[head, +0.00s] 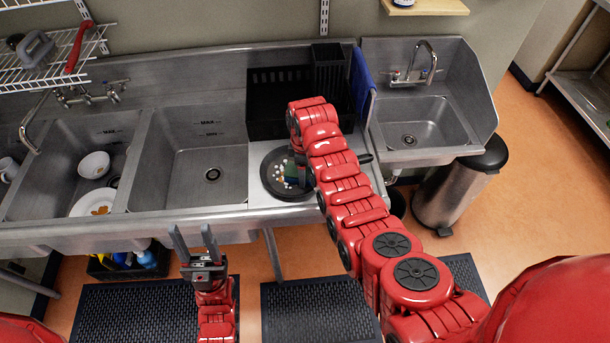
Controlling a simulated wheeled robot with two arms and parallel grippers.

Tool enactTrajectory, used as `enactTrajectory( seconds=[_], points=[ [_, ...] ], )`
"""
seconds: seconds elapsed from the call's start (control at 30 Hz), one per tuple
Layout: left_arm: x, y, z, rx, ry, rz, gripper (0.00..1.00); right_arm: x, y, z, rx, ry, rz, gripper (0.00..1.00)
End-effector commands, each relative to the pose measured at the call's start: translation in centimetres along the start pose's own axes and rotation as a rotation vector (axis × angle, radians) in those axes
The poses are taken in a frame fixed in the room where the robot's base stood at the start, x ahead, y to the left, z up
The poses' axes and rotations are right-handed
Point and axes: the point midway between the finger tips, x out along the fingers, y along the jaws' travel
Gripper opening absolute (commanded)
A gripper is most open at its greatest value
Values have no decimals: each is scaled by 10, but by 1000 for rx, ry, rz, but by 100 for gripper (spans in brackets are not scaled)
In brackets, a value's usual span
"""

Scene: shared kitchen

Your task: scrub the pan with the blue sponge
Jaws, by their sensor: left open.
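The black pan (271,181) lies on the steel drainboard, with pale bits scattered in it. Its handle (365,158) sticks out to the right, past my right arm. A small block with blue and green on it, which looks like the blue sponge (291,174), is over the pan, partly hidden by my right arm. My right arm bends down over the pan; its fingers are hidden behind its links, so I cannot tell whether it grips the sponge. My left gripper (194,232) is open and empty, in front of the sink's front edge.
A black dish rack (262,125) stands behind the pan. The left basin (60,180) holds a white bowl (94,165) and a soiled plate (93,202); the middle basin (205,155) is empty. A hand sink (425,120) and a bin (455,195) are at the right.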

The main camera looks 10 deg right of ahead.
Motion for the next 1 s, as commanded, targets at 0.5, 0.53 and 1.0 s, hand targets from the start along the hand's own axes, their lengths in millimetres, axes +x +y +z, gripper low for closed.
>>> enactTrajectory(
  seconds=[0.5,0.53,1.0],
  points=[
    [-32,2,5,0,0,0,50,3,11,-17,-4,2,-2,19],
    [-34,2,6,0,0,0,50,3,12,-18,-4,2,-2,19],
    [-59,3,10,0,0,0,50,2,20,-27,-4,2,-1,19]
  ],
)
